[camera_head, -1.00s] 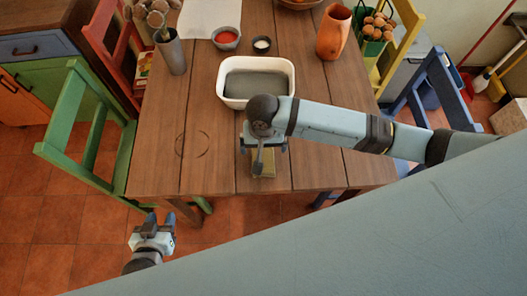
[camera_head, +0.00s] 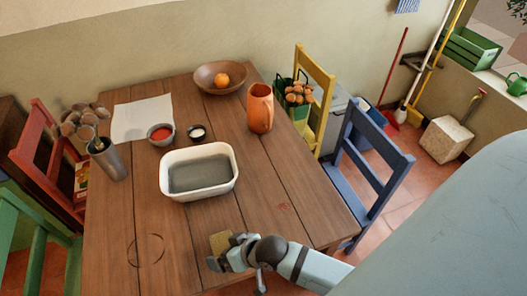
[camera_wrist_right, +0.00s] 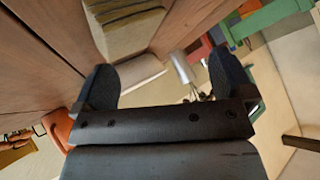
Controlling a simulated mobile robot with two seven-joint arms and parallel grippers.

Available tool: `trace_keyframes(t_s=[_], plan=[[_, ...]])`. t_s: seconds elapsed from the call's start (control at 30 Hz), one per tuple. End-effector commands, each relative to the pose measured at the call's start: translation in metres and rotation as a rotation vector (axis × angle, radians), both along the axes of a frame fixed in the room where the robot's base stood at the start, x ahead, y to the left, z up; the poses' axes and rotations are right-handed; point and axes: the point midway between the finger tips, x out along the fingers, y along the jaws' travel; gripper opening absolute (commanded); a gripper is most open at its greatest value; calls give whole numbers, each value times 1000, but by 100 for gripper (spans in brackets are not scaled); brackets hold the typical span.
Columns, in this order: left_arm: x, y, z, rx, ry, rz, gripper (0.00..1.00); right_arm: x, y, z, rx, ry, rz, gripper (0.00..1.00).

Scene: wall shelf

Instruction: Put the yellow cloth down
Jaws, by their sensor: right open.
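The yellow cloth (camera_head: 220,242) is a small folded block on the wooden table (camera_head: 130,215), near its front edge. In the right wrist view the cloth (camera_wrist_right: 125,28) shows its layered side at the top, just beyond my fingertips. My right gripper (camera_head: 225,253) is right beside the cloth in the head view. In the wrist view the right gripper (camera_wrist_right: 161,66) has its two dark fingers wide apart, with nothing held between them. The gripper partly hides the cloth in the head view. My left gripper is out of view.
A white basin (camera_head: 200,192) with a grey inside stands mid-table. Behind it are small bowls (camera_head: 161,134), an orange pitcher (camera_head: 260,108) and a wooden bowl (camera_head: 220,78). A grey vase (camera_head: 110,160) stands left. A blue chair (camera_head: 372,165) is at the right.

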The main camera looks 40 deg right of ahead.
Motion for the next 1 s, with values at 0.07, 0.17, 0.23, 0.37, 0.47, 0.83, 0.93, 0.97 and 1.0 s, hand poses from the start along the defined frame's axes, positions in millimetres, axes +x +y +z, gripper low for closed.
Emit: trace_keyframes(t_s=[0.07,0.17,0.23,0.37,0.47,0.83,0.93,0.97,1.0], plan=[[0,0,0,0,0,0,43,-17,-21,-9,-57,-82,-13,99],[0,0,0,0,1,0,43,-35,-47,-15,-151,-183,-16,99],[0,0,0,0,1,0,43,-46,-61,-18,-211,-234,-14,99],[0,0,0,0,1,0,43,-56,-75,-19,-272,-283,-9,99],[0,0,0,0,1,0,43,-56,-77,-18,-284,-293,-8,99],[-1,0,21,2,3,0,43,-56,-77,4,-282,-290,-9,99],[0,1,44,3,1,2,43,-56,-78,27,-284,-291,-11,99],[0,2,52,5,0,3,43,-56,-78,34,-284,-291,-13,99],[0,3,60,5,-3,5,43,-56,-79,42,-284,-291,-14,99]])
